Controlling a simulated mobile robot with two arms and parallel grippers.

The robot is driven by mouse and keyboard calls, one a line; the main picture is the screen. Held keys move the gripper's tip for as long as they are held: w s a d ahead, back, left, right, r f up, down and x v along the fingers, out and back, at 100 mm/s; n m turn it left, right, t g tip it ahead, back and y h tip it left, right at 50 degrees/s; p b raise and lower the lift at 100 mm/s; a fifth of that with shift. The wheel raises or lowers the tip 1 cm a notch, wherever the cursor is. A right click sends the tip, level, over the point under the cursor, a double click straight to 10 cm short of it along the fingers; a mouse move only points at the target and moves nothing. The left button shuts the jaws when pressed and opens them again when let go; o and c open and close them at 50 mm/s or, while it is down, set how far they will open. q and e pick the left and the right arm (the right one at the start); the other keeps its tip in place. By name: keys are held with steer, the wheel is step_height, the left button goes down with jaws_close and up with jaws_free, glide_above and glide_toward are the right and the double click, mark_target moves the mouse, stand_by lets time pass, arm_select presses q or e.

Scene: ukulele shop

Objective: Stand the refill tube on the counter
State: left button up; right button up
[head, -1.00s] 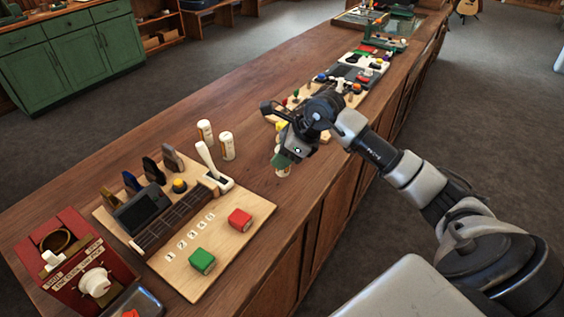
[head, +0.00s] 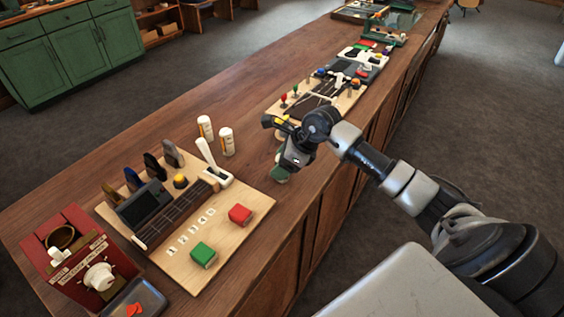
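Two cream tubes with orange labels, the left one (head: 205,128) and the right one (head: 227,141), stand upright on the wooden counter (head: 190,88) behind the fretboard panel. My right gripper (head: 281,164) is low over the counter's front edge, to the right of these tubes, and points down. A green piece (head: 280,174) shows at its tip. A small pale patch shows beside the fingers, but the gripper hides most of whatever is there. I cannot tell whether the fingers are closed on a tube. My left gripper is out of view.
The fretboard panel (head: 235,244) carries a green button (head: 203,254), a red button (head: 240,214) and a white lever (head: 211,160). A red box (head: 75,262) with a white knob stands at left. A second panel (head: 345,103) lies beyond my gripper. The counter's back strip is clear.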

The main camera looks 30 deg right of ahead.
steer(key=shift+r, duration=0.15)
steer(key=shift+d+r, duration=0.15)
steer(key=shift+r, duration=0.05)
steer(key=b+v, duration=0.2)
steer(key=v, duration=0.9)
steer(key=shift+s+r+b, duration=0.2)
steer(key=shift+b, duration=0.15)
